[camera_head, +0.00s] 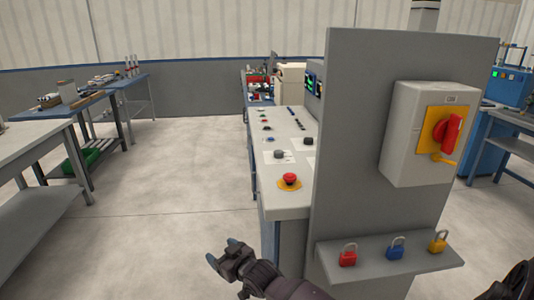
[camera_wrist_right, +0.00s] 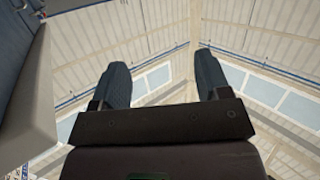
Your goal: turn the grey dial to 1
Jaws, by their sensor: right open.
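A round dark grey dial (camera_head: 280,154) sits on a white plate on the top of the control console, behind the red mushroom button. A second, darker knob (camera_head: 308,141) sits further back and to the right. The dials' markings are too small to read. My right gripper (camera_head: 222,250) is low in front of the console, left of its near corner, well apart from the dials. It is open and empty; in the right wrist view its two fingers (camera_wrist_right: 162,75) stand wide apart with only wall and roof beyond. My left gripper is not in view.
A tall grey panel (camera_head: 350,130) with a red rotary switch (camera_head: 447,133) blocks the console's right side. Padlocks stand on its shelf (camera_head: 420,262). A red button (camera_head: 289,180) is at the console's near end. The floor (camera_head: 170,180) to the left is clear.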

